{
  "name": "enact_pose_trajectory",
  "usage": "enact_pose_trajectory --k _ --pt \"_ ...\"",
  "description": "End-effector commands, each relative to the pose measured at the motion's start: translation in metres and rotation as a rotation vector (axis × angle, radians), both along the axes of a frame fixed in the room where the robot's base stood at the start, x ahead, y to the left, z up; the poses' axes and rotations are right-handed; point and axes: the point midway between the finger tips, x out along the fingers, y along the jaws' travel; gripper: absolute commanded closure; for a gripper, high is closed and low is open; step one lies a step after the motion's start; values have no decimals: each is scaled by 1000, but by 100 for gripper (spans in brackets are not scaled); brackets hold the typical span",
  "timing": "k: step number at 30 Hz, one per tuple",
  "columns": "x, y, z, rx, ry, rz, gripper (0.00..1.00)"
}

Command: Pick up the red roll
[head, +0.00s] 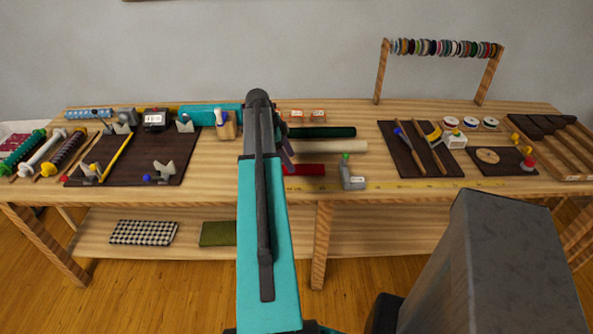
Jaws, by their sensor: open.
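The red roll (306,170) lies on the wooden table just right of my arm, in front of a cream roll (335,146) and a dark green roll (325,132). Its left end is hidden behind my arm. My gripper (286,152) hangs at the far end of the arm, above the rolls and slightly behind the red one in the picture. Only a dark sliver of it shows, with the rest hidden by the arm. It appears open, and I see nothing held in it. I cannot tell its height above the roll.
A grey bottle with a green top (352,178) stands close to the red roll's right end. A yellow tape measure (420,184) runs along the front edge. A dark mat with tools (420,160) lies to the right, another dark mat (135,170) to the left. A spool rack (440,48) stands behind.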

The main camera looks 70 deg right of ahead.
Motion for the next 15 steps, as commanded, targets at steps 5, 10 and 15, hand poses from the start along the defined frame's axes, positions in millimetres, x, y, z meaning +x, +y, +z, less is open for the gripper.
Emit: enact_pose_trajectory --k 5,10,15 --pt "-4 -2 -13 2 1 -1 39" --pt "-8 -4 -28 2 1 -1 39" --pt "-12 -6 -39 0 0 0 39"
